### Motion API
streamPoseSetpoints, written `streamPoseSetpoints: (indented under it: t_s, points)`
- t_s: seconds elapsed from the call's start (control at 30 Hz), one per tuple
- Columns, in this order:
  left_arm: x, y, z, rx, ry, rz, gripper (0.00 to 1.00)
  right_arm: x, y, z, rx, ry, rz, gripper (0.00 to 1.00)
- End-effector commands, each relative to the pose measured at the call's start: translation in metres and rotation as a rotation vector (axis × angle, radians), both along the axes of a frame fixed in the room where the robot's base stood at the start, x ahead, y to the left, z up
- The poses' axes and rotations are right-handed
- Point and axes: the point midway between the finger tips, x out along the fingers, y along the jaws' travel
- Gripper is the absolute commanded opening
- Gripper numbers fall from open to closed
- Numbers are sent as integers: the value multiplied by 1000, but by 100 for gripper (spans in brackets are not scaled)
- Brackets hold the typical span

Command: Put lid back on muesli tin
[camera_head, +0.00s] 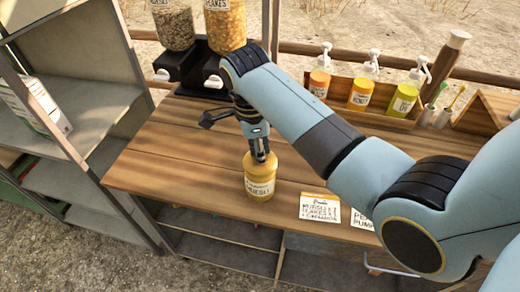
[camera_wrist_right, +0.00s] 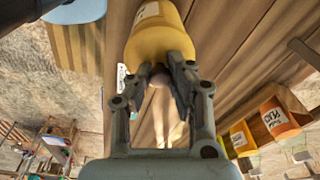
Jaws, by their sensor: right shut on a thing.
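The yellow muesli tin (camera_head: 259,188) stands upright on the wooden counter near its front edge, its white label facing me. It also shows in the right wrist view (camera_wrist_right: 155,18). The yellow lid (camera_head: 260,161) is on top of the tin, with no gap that I can make out. My right gripper (camera_head: 262,156) comes down from above, shut on the lid's knob. In the right wrist view the round knob (camera_wrist_right: 160,78) sits between the fingertips (camera_wrist_right: 177,88). The fingers partly hide the lid's top in the head view. My left gripper is not in view.
The wooden counter (camera_head: 170,160) is clear left of the tin. A white card (camera_head: 320,208) lies to its right. Dispensers (camera_head: 177,28) stand at the back left. Pump bottles (camera_head: 361,92) stand in a wooden rack at the back right. Grey shelves (camera_head: 105,95) are on the left.

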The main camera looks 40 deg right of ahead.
Motion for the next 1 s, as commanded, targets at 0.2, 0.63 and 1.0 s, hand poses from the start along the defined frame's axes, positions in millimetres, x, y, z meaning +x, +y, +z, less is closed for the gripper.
streamPoseSetpoints:
  t_s: [0.2,0.63,1.0]
  points:
    - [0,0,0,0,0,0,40,0,0,-1,0,0,0,0]
    - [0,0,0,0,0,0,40,0,0,-1,0,0,0,44]
    - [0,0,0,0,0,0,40,0,0,-1,0,0,0,67]
